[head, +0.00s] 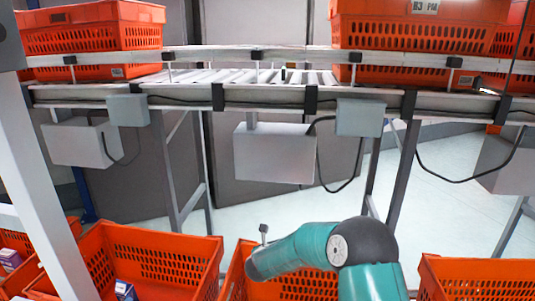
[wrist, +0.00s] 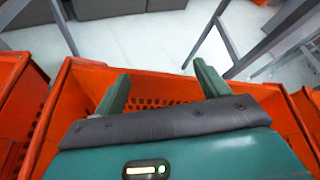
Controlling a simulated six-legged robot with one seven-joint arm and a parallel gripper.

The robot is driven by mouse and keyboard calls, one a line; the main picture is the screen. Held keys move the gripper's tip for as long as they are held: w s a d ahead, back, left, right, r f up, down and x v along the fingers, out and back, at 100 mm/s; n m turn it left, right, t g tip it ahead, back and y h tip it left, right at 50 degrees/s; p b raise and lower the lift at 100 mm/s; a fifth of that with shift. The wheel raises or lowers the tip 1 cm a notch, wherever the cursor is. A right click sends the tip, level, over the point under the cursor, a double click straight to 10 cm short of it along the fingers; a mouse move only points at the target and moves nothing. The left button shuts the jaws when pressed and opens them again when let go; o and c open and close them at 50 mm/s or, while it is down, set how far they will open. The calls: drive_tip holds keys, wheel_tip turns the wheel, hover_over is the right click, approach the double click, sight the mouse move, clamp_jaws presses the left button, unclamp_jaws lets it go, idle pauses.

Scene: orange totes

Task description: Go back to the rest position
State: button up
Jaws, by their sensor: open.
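My gripper (wrist: 158,90) shows in the wrist view with its two green fingers spread wide apart and nothing between them. It is over an orange tote (wrist: 80,80), whose slotted far wall shows between the fingers. The inside floor of that tote is hidden behind my gripper. In the head view my teal arm is bent above the middle orange tote (head: 238,268), and its gripper end cannot be made out there.
A left tote (head: 150,240) holds a small blue and white box (head: 125,290). A right tote (head: 480,262) stands at the lower right. A roller conveyor (head: 240,78) crosses behind, carrying orange totes (head: 95,38) (head: 415,45). Pale floor lies between.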

drive_tip(key=s+r+n+g+y, duration=0.1)
drive_tip(key=s+r+n+y, duration=0.2)
drive_tip(key=s+r+n, duration=0.5)
drive_tip(key=s+r+n+y, duration=0.3)
drive_tip(key=s+r+n, duration=0.1)
drive_tip(key=r+n, duration=0.7)
drive_tip(key=s+d+r+n+g, duration=0.1)
drive_tip(key=s+d+n, duration=0.3)
drive_tip(key=s, duration=0.6)
drive_tip(key=s+d+r+n+g+h, duration=0.1)
drive_tip(key=s+d+n+g, duration=0.2)
drive_tip(key=s, duration=0.8)
drive_tip(key=s+d+r+n+g+h, duration=0.1)
drive_tip(key=s+d+n+g, duration=0.1)
drive_tip(key=s+d+n, duration=0.4)
drive_tip(key=s+n, duration=0.1)
drive_tip(key=s, duration=0.4)
drive_tip(key=shift+d+r, duration=0.15)
drive_tip(key=shift+r, duration=0.15)
